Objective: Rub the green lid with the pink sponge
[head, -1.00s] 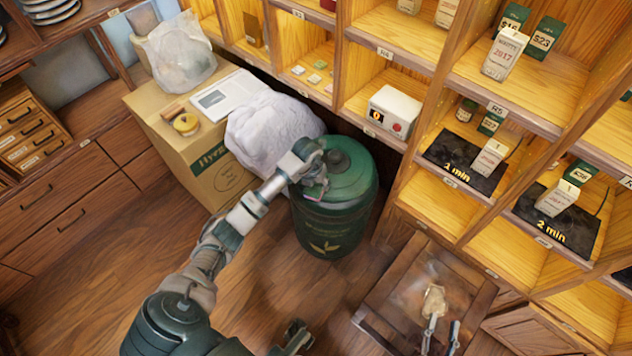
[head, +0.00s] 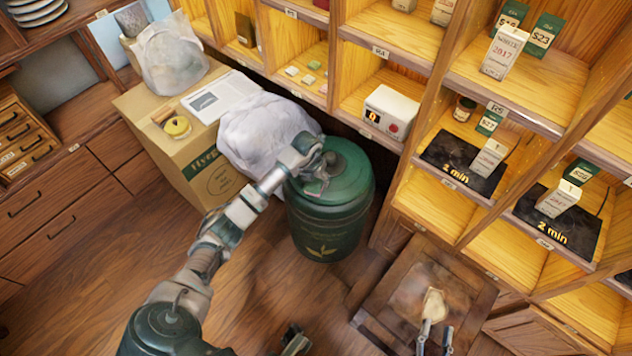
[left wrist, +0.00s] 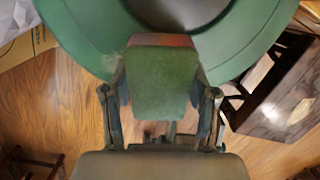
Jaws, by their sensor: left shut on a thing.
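The green lid (head: 350,178) tops a dark green canister (head: 325,225) standing on the floor. My left gripper (head: 318,168) is at the lid's left part. In the left wrist view the left gripper (left wrist: 160,95) is shut on a block, the sponge (left wrist: 160,72), with a green face towards the camera and a reddish far edge. The lid (left wrist: 85,25) lies just beyond it; whether they touch is hidden. My right gripper (head: 435,332) is low at the right, its fingers apart, by a pale tan piece (head: 433,303).
A cardboard box (head: 195,165) and a white bundled bag (head: 262,130) stand left of the canister. Wooden shelves (head: 400,170) rise close behind and right. A wooden tray (head: 385,320) lies under the right gripper. Open floor is in front.

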